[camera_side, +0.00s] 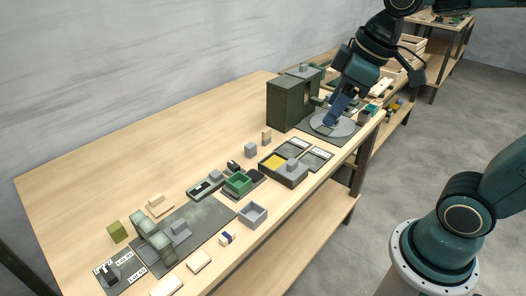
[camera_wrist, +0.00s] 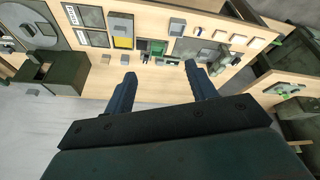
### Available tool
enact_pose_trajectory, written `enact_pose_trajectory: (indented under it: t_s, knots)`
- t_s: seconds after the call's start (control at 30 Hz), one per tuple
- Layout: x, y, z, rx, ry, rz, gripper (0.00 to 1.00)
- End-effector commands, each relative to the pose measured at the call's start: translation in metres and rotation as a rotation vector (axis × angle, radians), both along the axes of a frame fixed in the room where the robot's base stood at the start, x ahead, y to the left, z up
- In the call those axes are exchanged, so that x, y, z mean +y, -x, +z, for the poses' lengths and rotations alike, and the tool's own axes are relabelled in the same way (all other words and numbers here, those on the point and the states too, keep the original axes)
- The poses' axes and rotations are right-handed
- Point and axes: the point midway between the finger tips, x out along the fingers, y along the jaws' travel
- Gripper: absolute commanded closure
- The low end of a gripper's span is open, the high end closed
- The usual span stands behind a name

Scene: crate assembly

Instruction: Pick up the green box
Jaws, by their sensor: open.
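The green box (camera_side: 238,184) is a small open-topped box in the middle of the table, on a dark base. It also shows in the wrist view (camera_wrist: 157,47), beyond and between my fingers. My gripper (camera_side: 332,120) is above the grey round plate (camera_side: 343,127) at the far end of the table, well away from the green box. In the wrist view its two blue fingers (camera_wrist: 160,69) are wide apart with nothing between them.
A tall dark green cabinet (camera_side: 288,101) stands beside the round plate. A grey open box (camera_side: 252,215) and a dark tray with a yellow section (camera_side: 273,161) are near the green box. An olive cube (camera_side: 117,232) is at the left. The table's back left is clear.

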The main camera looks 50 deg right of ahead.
Motion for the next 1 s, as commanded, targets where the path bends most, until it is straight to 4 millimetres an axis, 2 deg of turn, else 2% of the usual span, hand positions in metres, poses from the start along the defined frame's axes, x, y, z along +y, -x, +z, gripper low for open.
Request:
enact_pose_trajectory:
  t_s: [0.27, 0.47, 0.77, 1.0]
  knots:
    - [0.002, -0.057, -0.010, 0.054, 0.026, 0.228, 0.44]
    - [0.001, -0.097, -0.026, 0.080, 0.031, 0.394, 0.44]
    - [-0.004, -0.153, -0.062, 0.103, 0.022, 0.643, 0.44]
    - [-0.010, -0.192, -0.102, 0.102, 0.000, 0.839, 0.44]
